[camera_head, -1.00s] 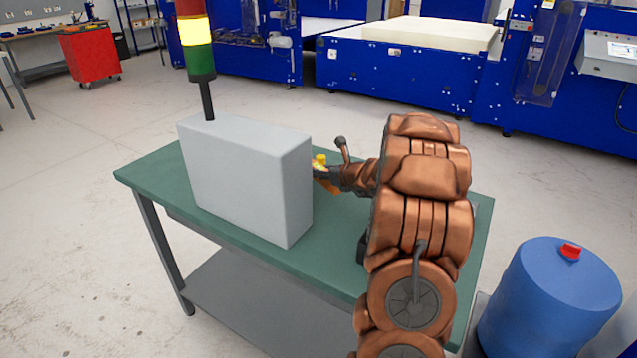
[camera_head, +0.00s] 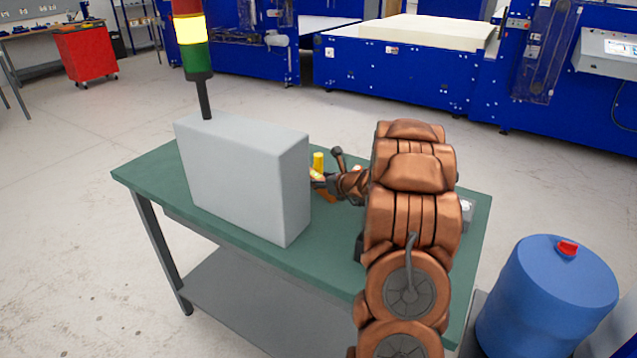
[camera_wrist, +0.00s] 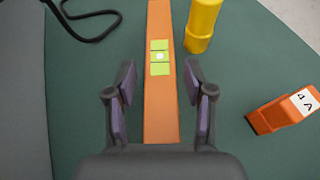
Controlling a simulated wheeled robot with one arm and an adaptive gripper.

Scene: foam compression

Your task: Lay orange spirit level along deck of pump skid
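The orange spirit level (camera_wrist: 161,110), a long flat bar with a yellow-green vial, lies on the green table top in the wrist view. My gripper (camera_wrist: 158,86) is open, with one finger on each side of the bar and a gap showing on both sides. In the head view my gripper (camera_head: 318,181) is low over the table, just right of the grey box, and my arm hides much of that area. I cannot make out the pump skid with certainty in either view.
A large grey box (camera_head: 240,180) stands on the green table (camera_head: 150,172), close left of my gripper. A yellow cylinder (camera_wrist: 201,22) stands near the level's far end. An orange labelled block (camera_wrist: 275,115) lies to the right. A black cable (camera_wrist: 92,38) lies at upper left.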

